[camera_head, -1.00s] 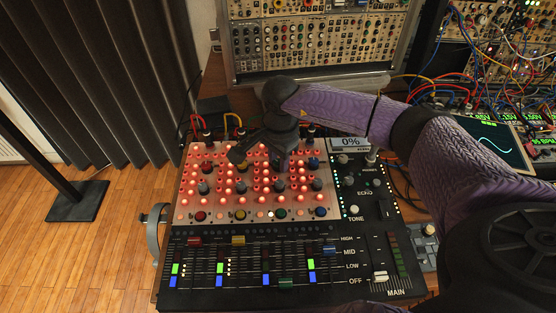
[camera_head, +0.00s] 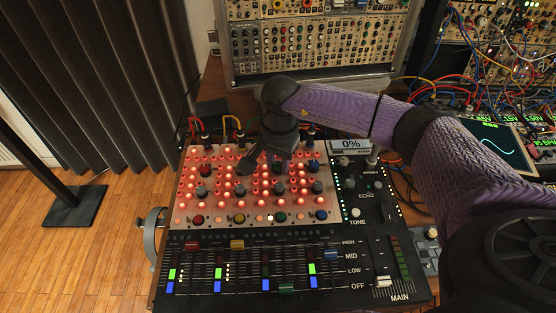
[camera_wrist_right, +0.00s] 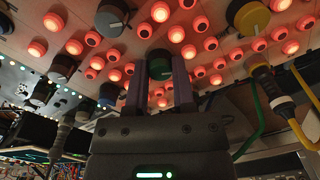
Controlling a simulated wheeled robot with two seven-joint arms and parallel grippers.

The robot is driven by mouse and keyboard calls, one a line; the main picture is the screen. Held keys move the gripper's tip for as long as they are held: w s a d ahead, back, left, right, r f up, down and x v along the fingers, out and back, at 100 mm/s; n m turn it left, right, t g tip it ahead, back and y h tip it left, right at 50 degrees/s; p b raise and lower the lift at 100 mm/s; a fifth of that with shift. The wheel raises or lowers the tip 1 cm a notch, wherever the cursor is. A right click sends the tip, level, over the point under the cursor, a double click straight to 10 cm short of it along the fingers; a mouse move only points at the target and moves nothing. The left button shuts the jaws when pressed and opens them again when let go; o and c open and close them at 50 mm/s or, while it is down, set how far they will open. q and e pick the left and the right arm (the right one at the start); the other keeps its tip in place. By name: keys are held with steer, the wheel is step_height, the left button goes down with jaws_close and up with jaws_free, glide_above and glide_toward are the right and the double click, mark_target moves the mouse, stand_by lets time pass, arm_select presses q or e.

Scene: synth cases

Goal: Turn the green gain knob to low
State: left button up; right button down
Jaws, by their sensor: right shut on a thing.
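The green gain knob (camera_wrist_right: 159,67) shows between the fingers of my right gripper (camera_wrist_right: 160,85) in the right wrist view. The fingers are shut on its two sides. Its pointer direction cannot be made out. In the head view my right gripper (camera_head: 263,166) is over the upper part of the red-lit panel (camera_head: 182,205) and largely hides the knob. The display (camera_head: 350,145) reads 0%. My left gripper is not in view.
Faders (camera_head: 237,245) line the front of the mixer. Wooden floor lies left.

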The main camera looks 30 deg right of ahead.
mark_target(279, 164)
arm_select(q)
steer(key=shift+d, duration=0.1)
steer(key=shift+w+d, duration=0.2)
arm_select(e)
steer(key=shift+c, duration=2.2)
jaws_free()
arm_select(q)
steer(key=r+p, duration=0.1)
steer(key=p, duration=0.1)
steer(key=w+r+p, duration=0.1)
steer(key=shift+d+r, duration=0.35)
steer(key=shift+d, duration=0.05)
arm_select(e)
step_height(279, 164, up, 10)
steer(key=shift+s, duration=0.15)
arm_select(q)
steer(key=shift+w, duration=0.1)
arm_select(e)
steer(key=shift+d, duration=0.1)
